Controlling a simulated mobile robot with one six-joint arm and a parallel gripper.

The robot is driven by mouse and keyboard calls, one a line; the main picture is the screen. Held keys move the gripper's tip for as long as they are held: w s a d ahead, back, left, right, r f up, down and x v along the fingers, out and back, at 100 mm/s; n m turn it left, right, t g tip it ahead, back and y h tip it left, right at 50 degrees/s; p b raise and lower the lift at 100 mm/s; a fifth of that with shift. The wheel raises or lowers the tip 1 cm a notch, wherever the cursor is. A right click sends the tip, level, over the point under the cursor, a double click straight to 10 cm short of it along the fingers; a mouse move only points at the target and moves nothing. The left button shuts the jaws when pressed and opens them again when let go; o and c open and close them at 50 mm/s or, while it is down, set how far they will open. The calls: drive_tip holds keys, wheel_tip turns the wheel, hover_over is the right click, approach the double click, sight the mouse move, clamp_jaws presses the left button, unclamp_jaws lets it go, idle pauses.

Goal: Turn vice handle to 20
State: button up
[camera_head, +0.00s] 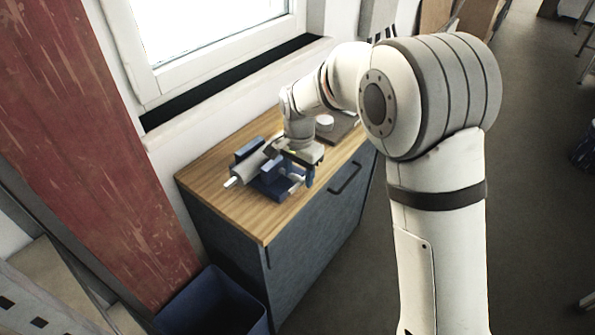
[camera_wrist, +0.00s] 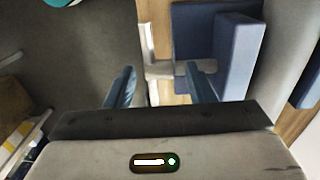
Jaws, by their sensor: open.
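In the wrist view, blue vice parts (camera_wrist: 238,60) fill the upper right. The pale vice handle (camera_wrist: 146,30) is a thin bar running up the picture, joined by a short pale shaft (camera_wrist: 170,69) to the vice. My gripper (camera_wrist: 160,67) is open, one finger on each side of the handle and shaft. Contact cannot be told. In the head view my gripper (camera_head: 307,172) is at the vice's right side and hides part of it. No angle marking is legible.
The cabinet top (camera_head: 212,172) has bare wood left of the vice. A round white item (camera_head: 325,122) is on a dark board behind my wrist. A window and wall border the back. A blue bin (camera_head: 213,303) stands on the floor at the front left.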

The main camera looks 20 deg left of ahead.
drive_tip(key=shift+c, duration=0.2)
drive_tip(key=c, duration=1)
drive_tip(key=shift+o, duration=0.2)
drive_tip(key=t+b, duration=0.1)
drive_tip(key=b, duration=0.1)
drive_tip(key=t+b, duration=0.1)
drive_tip(key=b, duration=0.1)
drive_tip(key=shift+s+a+f+h, duration=0.2)
drive_tip(key=shift+s+f+h, duration=0.1)
drive_tip(key=shift+f+h, duration=0.1)
drive_tip(key=b, duration=0.1)
drive_tip(key=t+b, duration=0.1)
drive_tip(key=b, duration=0.1)
drive_tip(key=shift+s+r+t+h, duration=0.15)
drive_tip(key=shift+r+t+h, duration=0.1)
drive_tip(key=shift+t+h, duration=0.05)
drive_tip(key=shift+r, duration=0.15)
drive_tip(key=o, duration=1)
